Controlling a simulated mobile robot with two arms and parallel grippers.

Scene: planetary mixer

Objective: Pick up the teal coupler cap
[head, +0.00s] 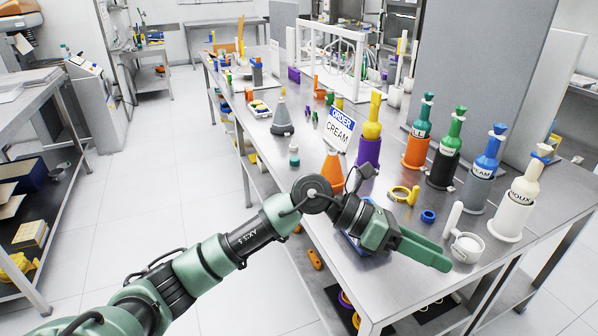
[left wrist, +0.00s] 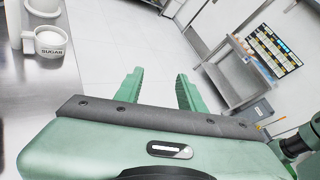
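My left gripper (head: 440,262) reaches over the near part of the steel table in the head view, with its fingers pointing right. In the left wrist view the two green fingers of this gripper (left wrist: 160,78) stand apart, with only floor showing between them, so it is open and empty. I cannot pick out the teal coupler cap for certain. An orange-based dispenser with a teal upper part (head: 421,120) stands farther back. Both are away from the gripper. My right gripper is not in view.
A white sugar cup (head: 467,246) stands close beyond the fingers; it also shows in the left wrist view (left wrist: 50,40). A blue ring (head: 428,216) and a yellow ring (head: 404,195) lie nearby. Several dispensers line the table's right side. An ORDER CREAM sign (head: 339,129) stands behind my arm.

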